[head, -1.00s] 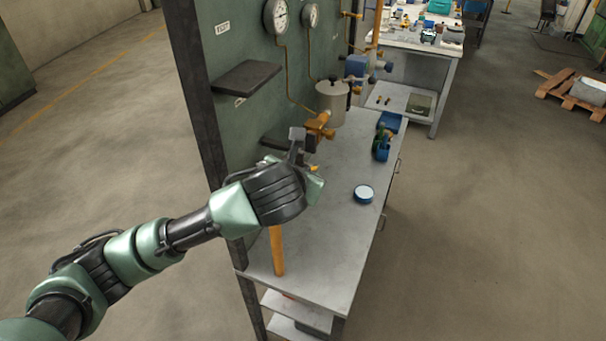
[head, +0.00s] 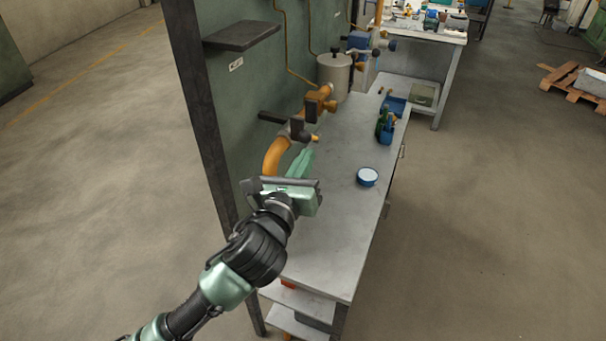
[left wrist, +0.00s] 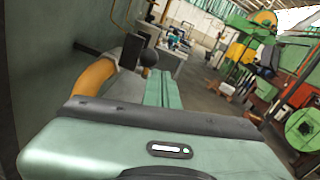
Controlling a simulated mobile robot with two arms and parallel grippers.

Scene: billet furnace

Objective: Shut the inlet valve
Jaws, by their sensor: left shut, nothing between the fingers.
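An orange pipe (head: 276,156) rises from the bench and bends toward the panel's fittings. On it sits a grey valve body (head: 297,130) with a dark lever (head: 272,117) reaching left toward the panel. My left gripper (head: 305,155) is shut and empty, its green fingers just below and beside the valve on the near side. I cannot tell whether they touch it. In the left wrist view the pipe (left wrist: 93,78) and a dark valve part (left wrist: 132,50) with a round knob (left wrist: 150,58) lie left of and beyond the shut fingers (left wrist: 160,85). My right gripper is out of view.
The green panel (head: 240,95) stands left of the bench (head: 335,225). A shelf (head: 242,35) juts from it. A grey pot (head: 334,75) stands behind the pipe. A round blue-rimmed tin (head: 367,177) and a blue holder (head: 385,128) are on the bench's right side.

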